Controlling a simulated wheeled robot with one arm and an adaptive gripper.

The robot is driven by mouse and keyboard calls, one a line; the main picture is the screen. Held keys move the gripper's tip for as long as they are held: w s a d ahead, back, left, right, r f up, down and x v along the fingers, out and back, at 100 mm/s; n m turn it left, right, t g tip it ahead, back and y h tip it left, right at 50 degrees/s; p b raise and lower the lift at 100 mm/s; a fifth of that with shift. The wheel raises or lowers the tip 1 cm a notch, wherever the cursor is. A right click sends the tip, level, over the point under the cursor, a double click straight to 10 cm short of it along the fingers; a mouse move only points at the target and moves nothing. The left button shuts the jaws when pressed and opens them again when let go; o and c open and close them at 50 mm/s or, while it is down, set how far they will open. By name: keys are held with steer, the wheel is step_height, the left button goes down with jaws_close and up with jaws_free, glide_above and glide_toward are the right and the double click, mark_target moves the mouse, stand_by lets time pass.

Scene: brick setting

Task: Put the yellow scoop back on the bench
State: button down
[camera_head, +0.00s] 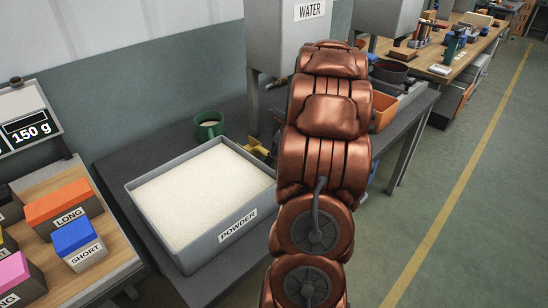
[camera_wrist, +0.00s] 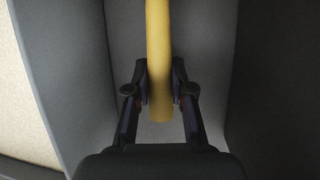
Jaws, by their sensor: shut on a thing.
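My gripper (camera_wrist: 160,82) is shut on the yellow scoop (camera_wrist: 159,45), with one finger on each side of its handle in the wrist view. The scoop's bowl is out of that view. In the head view, a yellow part of the scoop (camera_head: 256,149) shows just past the back right corner of the powder tray, left of my arm. My arm hides the rest and the gripper there. The dark grey bench (camera_head: 140,160) carries the powder tray. I cannot tell whether the scoop touches the bench.
The grey powder tray (camera_head: 190,262) is full of pale powder. A green cup (camera_head: 209,126) stands behind it. The water tank (camera_head: 285,40) hangs at the back. An orange bin (camera_head: 384,113) and a dark bowl (camera_head: 390,72) are right of my arm. A scale display (camera_head: 30,130) and labelled blocks are left.

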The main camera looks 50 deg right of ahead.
steer(key=shift+f, duration=0.15)
steer(key=c, duration=1)
jaws_free()
steer(key=v, duration=1.2)
steer(key=a+n+g+y, duration=0.1)
steer(key=a+n+g, duration=0.3)
steer(key=a+n, duration=1.8)
steer(key=shift+s+a+f+n+g+h+b, duration=0.15)
steer(key=shift+s+a+f+n+g+h, duration=0.3)
steer(key=shift+s+a+n, duration=2.55)
steer(key=shift+s+a+f+n+g+h+b, duration=0.1)
steer(key=shift+s+a+f+n+g+h, duration=0.35)
steer(key=shift+s+a+n, duration=2.25)
steer(key=shift+s+a+f+n+g+h+b, duration=0.15)
steer(key=shift+s+a+f+n+g+h, duration=0.25)
steer(key=shift+s+a+n, duration=2.45)
